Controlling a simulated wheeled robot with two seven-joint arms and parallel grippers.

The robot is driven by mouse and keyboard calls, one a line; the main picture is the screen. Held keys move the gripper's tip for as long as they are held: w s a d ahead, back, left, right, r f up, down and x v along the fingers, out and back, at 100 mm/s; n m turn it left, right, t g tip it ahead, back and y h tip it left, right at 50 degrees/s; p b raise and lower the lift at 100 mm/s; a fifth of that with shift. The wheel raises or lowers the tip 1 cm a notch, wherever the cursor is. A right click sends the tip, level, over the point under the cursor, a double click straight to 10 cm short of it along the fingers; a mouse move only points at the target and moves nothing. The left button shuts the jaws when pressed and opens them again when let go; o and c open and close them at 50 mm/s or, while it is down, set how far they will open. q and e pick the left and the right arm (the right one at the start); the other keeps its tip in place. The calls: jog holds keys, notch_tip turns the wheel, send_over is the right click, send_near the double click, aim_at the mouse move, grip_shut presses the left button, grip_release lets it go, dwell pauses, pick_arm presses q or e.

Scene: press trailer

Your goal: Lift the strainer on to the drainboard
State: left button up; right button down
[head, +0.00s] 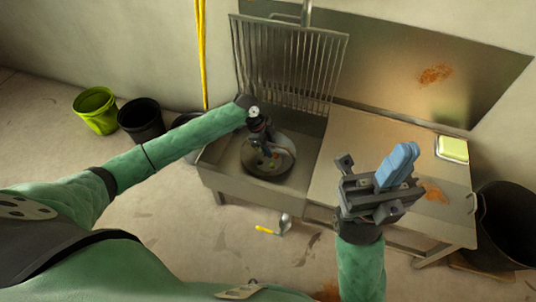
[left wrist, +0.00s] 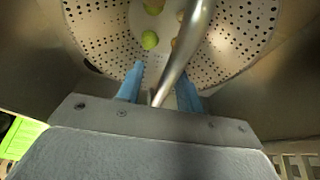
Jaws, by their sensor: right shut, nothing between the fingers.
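The strainer (head: 287,168) is a round metal bowl with holes, sitting in the sink basin (head: 226,160). It fills the top of the left wrist view (left wrist: 238,45), with small round green and brownish items inside. My left gripper (head: 266,150) is over the strainer. In the left wrist view its blue fingers (left wrist: 160,88) are apart, on either side of the strainer's curved metal handle (left wrist: 186,48), with gaps visible. The drainboard (head: 350,150) is the flat metal top right of the basin. My right gripper (head: 398,165) is shut and empty above the drainboard's front part.
A ribbed metal rack (head: 285,60) stands behind the basin. A yellow-green block in a dish (head: 452,149) sits at the drainboard's back right. A dark bin (head: 507,225) stands at right. The drainboard's left half looks clear.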

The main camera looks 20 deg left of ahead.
pick_arm(q)
jog(key=shift+f+p, duration=0.2)
jog(key=shift+p, duration=0.1)
dwell(0.5)
grip_shut()
